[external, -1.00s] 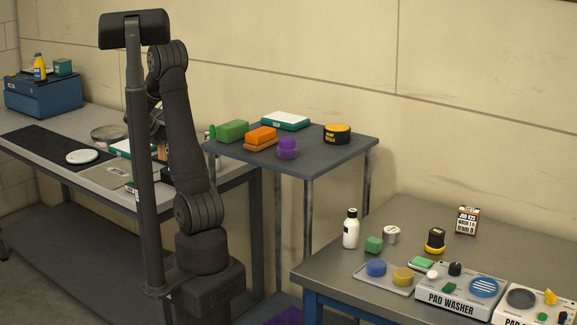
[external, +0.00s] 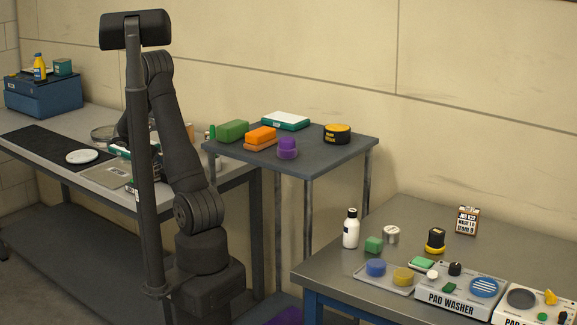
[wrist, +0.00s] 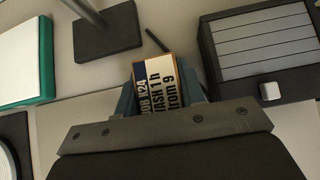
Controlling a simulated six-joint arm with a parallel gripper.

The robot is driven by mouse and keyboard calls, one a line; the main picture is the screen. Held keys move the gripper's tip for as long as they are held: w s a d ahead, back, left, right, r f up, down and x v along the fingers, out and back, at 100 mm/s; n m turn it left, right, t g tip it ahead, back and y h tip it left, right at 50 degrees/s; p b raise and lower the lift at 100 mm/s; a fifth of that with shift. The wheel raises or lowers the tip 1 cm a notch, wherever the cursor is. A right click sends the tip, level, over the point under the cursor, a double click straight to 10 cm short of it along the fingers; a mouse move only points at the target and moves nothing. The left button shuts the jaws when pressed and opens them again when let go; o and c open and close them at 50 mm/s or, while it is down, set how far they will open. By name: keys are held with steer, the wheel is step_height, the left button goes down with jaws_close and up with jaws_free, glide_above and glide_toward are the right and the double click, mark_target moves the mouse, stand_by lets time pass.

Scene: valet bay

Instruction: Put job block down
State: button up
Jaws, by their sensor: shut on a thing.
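The job block (wrist: 158,86) shows in the wrist view as a small block with an orange edge and a white label with black print reading "JOB K24", "WASH 1 h" and "from 9". My gripper (wrist: 162,98) is shut on it, one finger on each side. A light grey surface lies under it; I cannot tell whether the block touches that surface.
In the wrist view, a black stand base (wrist: 108,34) with a pole and a dark slatted box (wrist: 262,45) flank the block. A white and teal pad (wrist: 22,60) lies left. A thin black stick (wrist: 156,40) lies just beyond. In the external view, a similar labelled card (external: 467,220) stands on the right table.

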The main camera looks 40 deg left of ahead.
steer(key=shift+f, duration=0.15)
steer(key=o, duration=1.1)
steer(key=shift+s+r, duration=0.1)
steer(key=shift+r, duration=0.2)
steer(key=v, duration=1.1)
steer(key=shift+s+r, duration=0.25)
steer(key=shift+s, duration=0.05)
